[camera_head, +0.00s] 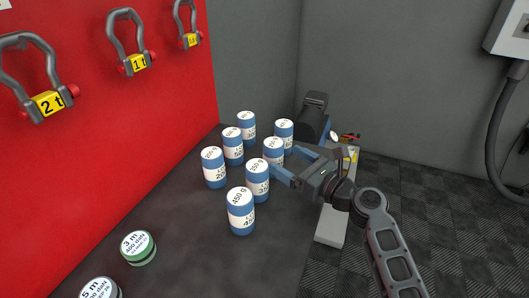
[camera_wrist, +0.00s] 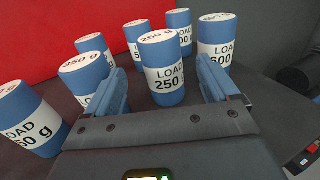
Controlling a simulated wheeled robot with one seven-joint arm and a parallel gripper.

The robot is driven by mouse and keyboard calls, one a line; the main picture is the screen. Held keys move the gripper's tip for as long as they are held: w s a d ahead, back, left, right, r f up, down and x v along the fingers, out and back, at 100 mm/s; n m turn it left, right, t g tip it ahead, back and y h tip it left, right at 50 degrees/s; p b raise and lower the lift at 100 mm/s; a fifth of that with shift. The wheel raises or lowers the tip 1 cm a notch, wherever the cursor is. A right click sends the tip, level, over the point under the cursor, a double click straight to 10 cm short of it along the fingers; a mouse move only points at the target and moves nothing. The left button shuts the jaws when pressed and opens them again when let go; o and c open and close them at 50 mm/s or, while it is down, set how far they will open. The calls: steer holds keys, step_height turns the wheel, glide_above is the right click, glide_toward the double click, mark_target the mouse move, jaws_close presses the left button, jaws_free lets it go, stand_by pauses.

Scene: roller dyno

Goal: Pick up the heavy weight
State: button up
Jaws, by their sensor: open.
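Several blue cylindrical weights with white labels stand upright in a group on the dark bench. The weight marked LOAD 250 g (camera_wrist: 165,72) is centred between my finger tips in the wrist view; no contact is visible. A weight reading 600 (camera_wrist: 217,42) stands behind and right of it, the largest number I can read. It also shows in the head view (camera_head: 284,136). A 450 g weight (camera_head: 241,211) is nearest in the head view; a 350 g weight (camera_wrist: 85,75) stands left of my gripper in the wrist view. My gripper (camera_head: 291,165) is open and empty.
A red panel (camera_head: 95,130) with hanging shackles borders the left. A dark machine part (camera_head: 314,118) stands behind the weights.

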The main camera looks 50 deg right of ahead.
mark_target(268, 145)
steer(key=shift+w+d+r+p, duration=0.1)
steer(key=shift+w+r+p, duration=0.05)
steer(key=shift+w, duration=1.15)
steer(key=shift+w+d+r+p, duration=0.1)
steer(key=shift+w+p, duration=0.05)
steer(key=shift+w, duration=1.2)
steer(key=shift+w+r+p, duration=0.15)
steer(key=shift+w, duration=1.15)
steer(key=shift+c, duration=0.5)
steer(key=c, duration=1.1)
steer(key=shift+c, duration=0.2)
steer(key=shift+r, duration=0.15)
